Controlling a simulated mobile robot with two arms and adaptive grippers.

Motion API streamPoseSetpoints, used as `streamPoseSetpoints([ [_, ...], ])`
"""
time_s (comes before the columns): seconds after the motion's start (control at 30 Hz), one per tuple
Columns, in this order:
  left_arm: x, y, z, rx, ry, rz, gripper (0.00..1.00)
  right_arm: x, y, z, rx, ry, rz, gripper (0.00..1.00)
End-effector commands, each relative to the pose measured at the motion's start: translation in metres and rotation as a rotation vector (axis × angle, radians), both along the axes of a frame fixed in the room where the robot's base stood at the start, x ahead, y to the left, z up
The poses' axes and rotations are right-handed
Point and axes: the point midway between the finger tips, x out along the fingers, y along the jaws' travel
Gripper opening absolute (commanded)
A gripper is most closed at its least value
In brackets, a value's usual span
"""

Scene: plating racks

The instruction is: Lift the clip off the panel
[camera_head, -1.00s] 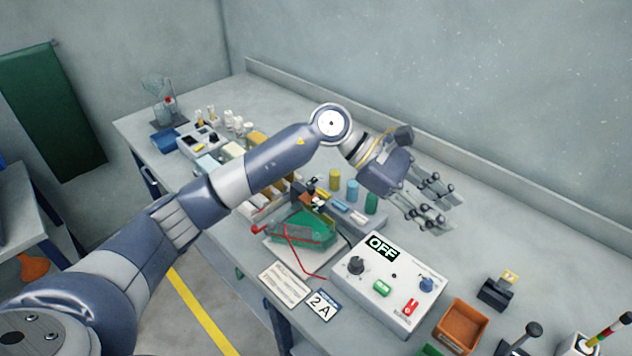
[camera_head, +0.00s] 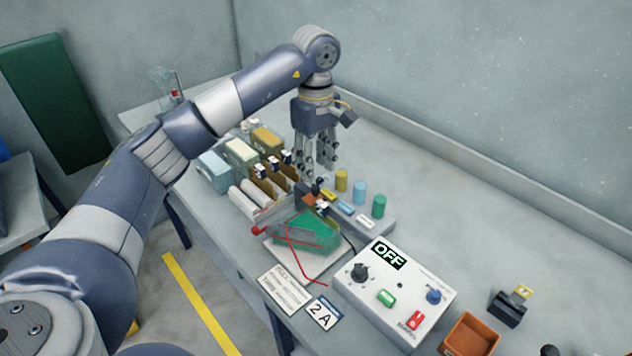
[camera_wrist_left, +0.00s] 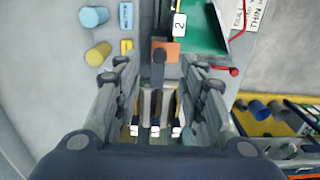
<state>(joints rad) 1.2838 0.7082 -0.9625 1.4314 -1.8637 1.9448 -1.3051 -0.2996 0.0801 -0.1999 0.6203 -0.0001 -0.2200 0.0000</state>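A small black clip (camera_wrist_left: 159,57) sits on a copper-orange panel (camera_wrist_left: 173,46) at the end of the green bath in the left wrist view. In the head view the dark clip (camera_head: 317,186) and the orange panel (camera_head: 309,200) are small and partly crowded by nearby parts. My left gripper (camera_head: 318,165) points down above and just behind them. Its fingers are apart with nothing between them; in the wrist view the gripper (camera_wrist_left: 160,78) has the clip just beyond its fingertips, apart from them as far as I can tell. My right gripper is not in view.
The green bath (camera_head: 300,238) with a red lead stands in front. A control box (camera_head: 385,290) reading OFF is to the right. Yellow, blue and green cylinders (camera_head: 360,192) stand close right of the gripper. Racked panels (camera_head: 268,184) stand left. The back right bench is clear.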

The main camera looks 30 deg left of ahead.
Motion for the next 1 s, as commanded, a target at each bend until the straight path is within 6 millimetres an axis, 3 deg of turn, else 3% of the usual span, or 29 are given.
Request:
streamPoseSetpoints([
  [0.33, -0.001, 0.000, -0.054, -0.002, 0.002, -0.001, 0.38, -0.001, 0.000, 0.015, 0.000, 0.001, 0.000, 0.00],
  [0.77, 0.000, -0.001, -0.066, -0.002, -0.002, -0.001, 0.38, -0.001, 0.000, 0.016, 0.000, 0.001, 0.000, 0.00],
  [0.93, 0.000, -0.001, -0.066, -0.002, -0.002, -0.001, 0.00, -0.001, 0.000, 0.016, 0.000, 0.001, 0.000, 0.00],
  [1.0, 0.000, -0.001, -0.065, -0.002, -0.002, -0.001, 0.00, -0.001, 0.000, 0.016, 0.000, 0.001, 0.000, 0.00],
])
